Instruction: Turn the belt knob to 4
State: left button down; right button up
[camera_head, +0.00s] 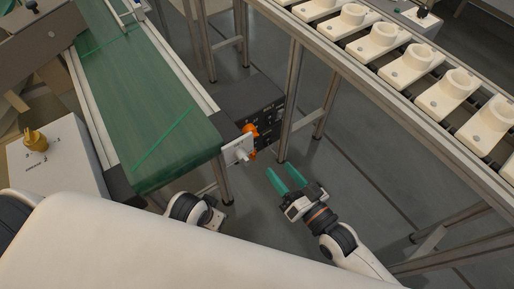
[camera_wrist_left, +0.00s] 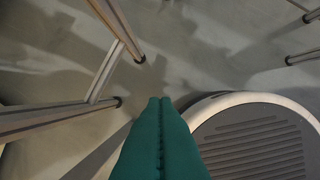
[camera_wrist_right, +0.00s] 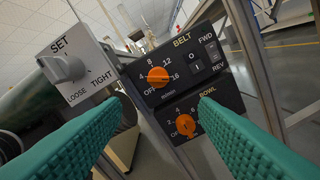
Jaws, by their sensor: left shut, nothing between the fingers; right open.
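The orange belt knob (camera_wrist_right: 158,76) is on the black control panel (camera_wrist_right: 192,68) under the word BELT in the right wrist view. Its scale reads OFF, 4, 8, 12, 16; I cannot tell which mark it points at. The orange bowl knob (camera_wrist_right: 185,125) is below it. In the head view, orange knobs show at the panel beside the conveyor. My right gripper (camera_head: 279,170) is open and empty, apart from the panel; in its wrist view the green fingers (camera_wrist_right: 158,101) lie either side of the belt knob. My left gripper (camera_wrist_left: 160,100) is shut and empty, pointing at the floor.
A white plate with a SET knob (camera_wrist_right: 67,69), marked LOOSE and TIGHT, is left of the belt controls. Switches (camera_wrist_right: 204,60) are right of the belt knob. The green conveyor (camera_head: 145,105) is on the left. A metal frame post (camera_head: 291,100) stands near the panel.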

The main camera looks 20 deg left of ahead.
pick_arm(q)
jog(key=b+v, duration=0.1)
jog(key=v, duration=0.6)
jog(key=shift+w+b, duration=0.35)
pick_arm(e)
jog(key=x, duration=1.2)
jog(key=shift+r, duration=0.25)
jog(key=shift+c, duration=0.4)
pick_arm(q)
jog(key=shift+r+t, duration=0.1)
jog(key=shift+t, duration=0.2)
pick_arm(e)
jog(key=c, duration=0.9)
